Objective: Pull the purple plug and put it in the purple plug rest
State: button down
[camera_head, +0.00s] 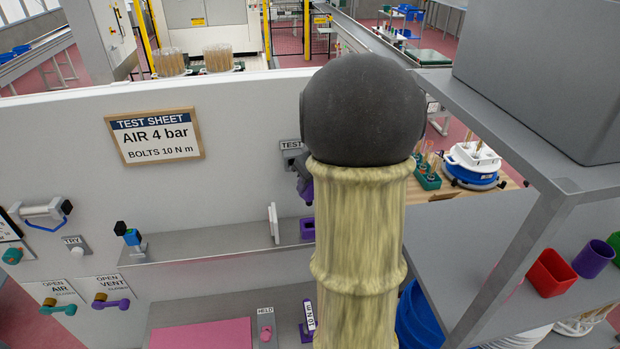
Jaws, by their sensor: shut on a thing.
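A small dark and purple piece (305,188), which looks like the purple plug, shows below the TEST label (290,146) on the white panel. My arm covers its right side, so I cannot tell whether it sits in a socket. A purple open holder (307,229), likely the purple plug rest, stands on the grey wall shelf just below, its right side close to my arm. My straw-coloured arm with its dark round joint fills the centre of the view. My gripper cannot be made out; it is hidden behind the arm or out of view.
A thin white upright plate (273,223) stands on the grey shelf (200,246) left of the holder. A purple-based 10 N m item (306,330) is lower down. A grey rack (480,255) with a red bin (551,273) and purple cup (594,259) bounds the right.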

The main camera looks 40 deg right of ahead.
jog(key=shift+s+f, duration=0.1)
jog(key=shift+s, duration=0.05)
jog(key=shift+f+b, duration=0.75)
jog(key=shift+f, duration=0.2)
jog(key=shift+f+b, duration=1.2)
jog(key=shift+f, duration=0.65)
jog(key=shift+w+p, duration=0.2)
jog(key=shift+p, duration=0.3)
jog(key=shift+f+b, duration=0.6)
jog(key=shift+f, duration=0.3)
jog(key=shift+r+p, duration=0.25)
jog(key=shift+p, duration=0.1)
jog(key=shift+r+p, duration=0.35)
jog(key=shift+p, duration=0.05)
